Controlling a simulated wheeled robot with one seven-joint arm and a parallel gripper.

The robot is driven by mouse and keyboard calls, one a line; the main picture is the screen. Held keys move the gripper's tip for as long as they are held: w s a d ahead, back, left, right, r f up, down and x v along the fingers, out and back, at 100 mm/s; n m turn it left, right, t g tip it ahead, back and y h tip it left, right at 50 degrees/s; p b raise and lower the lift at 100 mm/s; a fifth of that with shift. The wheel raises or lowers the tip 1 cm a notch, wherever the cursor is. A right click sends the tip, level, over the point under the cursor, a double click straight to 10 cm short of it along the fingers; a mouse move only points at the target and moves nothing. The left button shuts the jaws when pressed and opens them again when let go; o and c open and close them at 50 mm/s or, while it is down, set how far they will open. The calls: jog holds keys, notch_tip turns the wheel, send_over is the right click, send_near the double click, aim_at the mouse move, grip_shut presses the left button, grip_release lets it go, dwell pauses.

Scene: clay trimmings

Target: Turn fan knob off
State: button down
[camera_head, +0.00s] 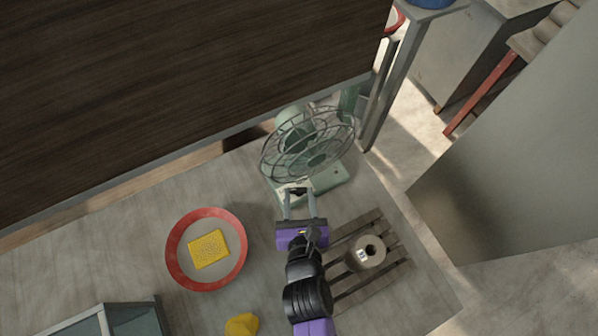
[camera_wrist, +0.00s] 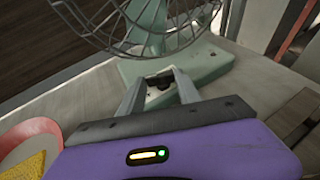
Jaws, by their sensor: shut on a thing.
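A green table fan (camera_head: 307,145) with a wire cage stands at the back of the grey table, and its base (camera_head: 330,178) rests on the surface. In the wrist view the fan base (camera_wrist: 205,62) lies just ahead of my fingers. A small dark knob (camera_wrist: 160,81) sits on a pale plate at the front of the base. My gripper (camera_head: 298,191) reaches the front of the base from below in the picture. In the wrist view my fingers (camera_wrist: 160,82) are on either side of the knob and shut on it. Its exact setting cannot be read.
A red-rimmed bowl (camera_head: 178,270) with a yellow sponge (camera_head: 208,249) stands left of my arm. A slatted wooden rack (camera_head: 395,275) with a cylindrical piece (camera_head: 366,253) lies right. A yellow lump (camera_head: 241,325) lies near the front. The fan's cage overhangs close to my fingers.

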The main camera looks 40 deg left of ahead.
jog(key=c, duration=0.8)
grip_release()
jog(key=shift+c, duration=0.2)
jog(key=shift+d, duration=0.1)
jog(key=v, duration=0.6)
jog(key=shift+s+d+r+b, duration=0.1)
jog(key=shift+s+d+b, duration=0.15)
jog(key=shift+s+b, duration=0.05)
jog(key=shift+s+d+r, duration=0.25)
jog(key=shift+s+d, duration=0.05)
jog(key=shift+c, duration=0.4)
